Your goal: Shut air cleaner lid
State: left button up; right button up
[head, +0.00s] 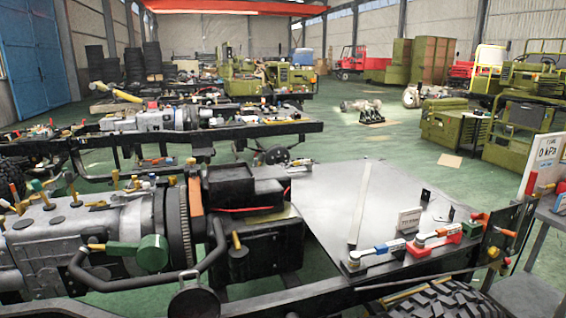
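Neither of my grippers shows in the head view. A grey engine and gearbox (85,232) lies along the near chassis at the left. A black boxy housing (243,187) stands beside it, above a larger black box (268,245). A dark round part with a small loop on top (195,302) sits at the bottom edge, below a bent black pipe (150,284), and is partly cut off. I cannot tell for sure which of these black parts is the air cleaner, or whether its lid is open.
A tyre (437,301) is at the bottom right.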

aim_at(193, 300)
jog(key=i+l, duration=0.15)
jog(key=l, duration=0.2)
jog(key=i+l+u, duration=0.1)
jog(key=i+l, duration=0.25)
jog(key=l, duration=0.3)
